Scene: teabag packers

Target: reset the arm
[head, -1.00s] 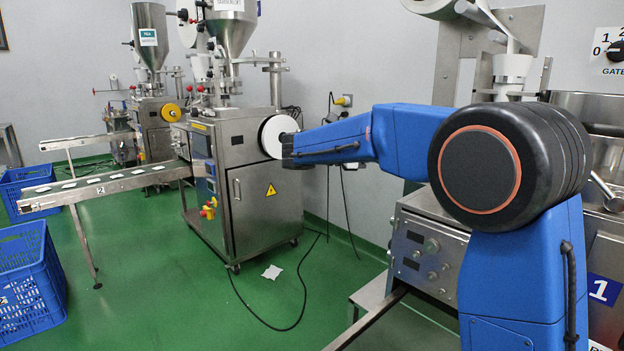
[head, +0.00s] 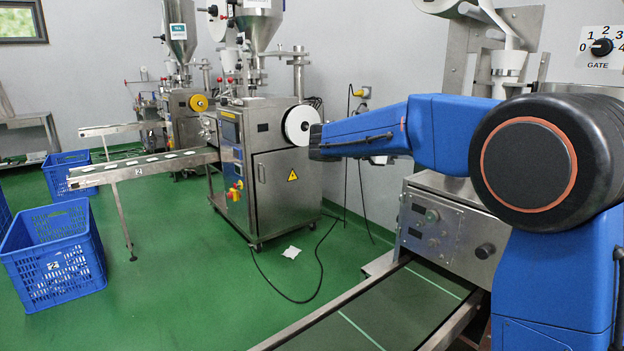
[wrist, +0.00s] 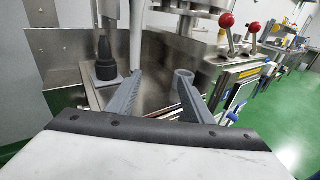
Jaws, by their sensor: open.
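My gripper (wrist: 158,92) shows in the wrist view with its two grey fingers spread apart and nothing between them. Beyond the fingers is a steel machine with a bare metal surface. In the head view my blue arm reaches across the right side towards the middle; the gripper itself cannot be made out there.
A steel packing machine (head: 285,190) stands at mid-distance with a conveyor (head: 140,168) bearing several white packets. Blue crates (head: 55,265) stand on the green floor at left. A machine with a belt (head: 385,305) is close at right. Red-knobbed levers (wrist: 226,20) stand right of the fingers.

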